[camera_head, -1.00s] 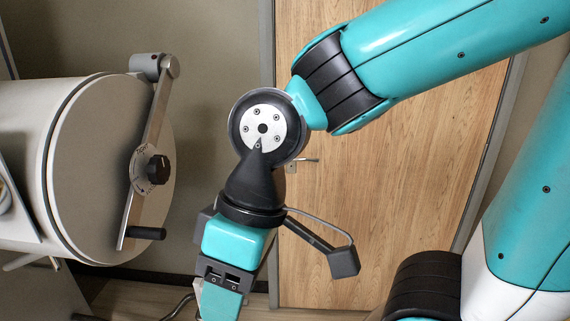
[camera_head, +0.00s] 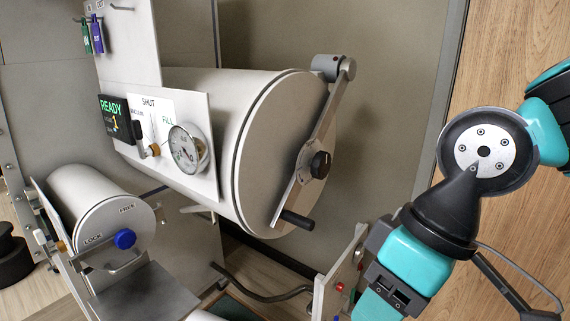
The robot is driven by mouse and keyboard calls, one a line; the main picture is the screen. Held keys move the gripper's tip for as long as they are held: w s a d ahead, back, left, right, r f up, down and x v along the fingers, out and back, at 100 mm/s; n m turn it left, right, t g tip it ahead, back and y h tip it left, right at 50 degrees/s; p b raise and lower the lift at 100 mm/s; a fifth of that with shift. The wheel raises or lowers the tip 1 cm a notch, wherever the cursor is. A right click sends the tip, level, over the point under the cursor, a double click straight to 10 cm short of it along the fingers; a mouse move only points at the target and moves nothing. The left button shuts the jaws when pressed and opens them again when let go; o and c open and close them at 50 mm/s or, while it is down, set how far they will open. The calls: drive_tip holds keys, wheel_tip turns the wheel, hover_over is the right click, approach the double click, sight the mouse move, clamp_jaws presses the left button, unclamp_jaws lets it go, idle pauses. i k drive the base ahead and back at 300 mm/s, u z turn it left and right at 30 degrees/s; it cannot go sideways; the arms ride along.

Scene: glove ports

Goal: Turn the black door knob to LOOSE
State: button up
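The black door knob (camera_head: 320,165) sits at the middle of a metal bar (camera_head: 312,150) across the round door (camera_head: 285,150) of the large white cylinder (camera_head: 215,95). A dial plate lies behind the knob, but its lettering is too small to read. The bar has a grey hinge at its top and a black handle (camera_head: 297,219) at its lower end. My gripper's wrist (camera_head: 400,270) is at the lower right, well apart from the knob. The gripper's fingers are below the frame.
A smaller cylinder (camera_head: 95,215) with a blue knob (camera_head: 124,239), marked LOCK and FREE, stands at the lower left. A panel with a gauge (camera_head: 188,149) and a READY display (camera_head: 115,118) is on the large cylinder. A panel with a red button (camera_head: 340,286) stands near my wrist.

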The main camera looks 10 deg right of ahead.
sight(319, 165)
drive_tip(key=u, duration=0.1)
drive_tip(key=i, duration=0.5)
drive_tip(key=u, duration=1.2)
drive_tip(key=k, duration=0.65)
drive_tip(key=z, duration=1.05)
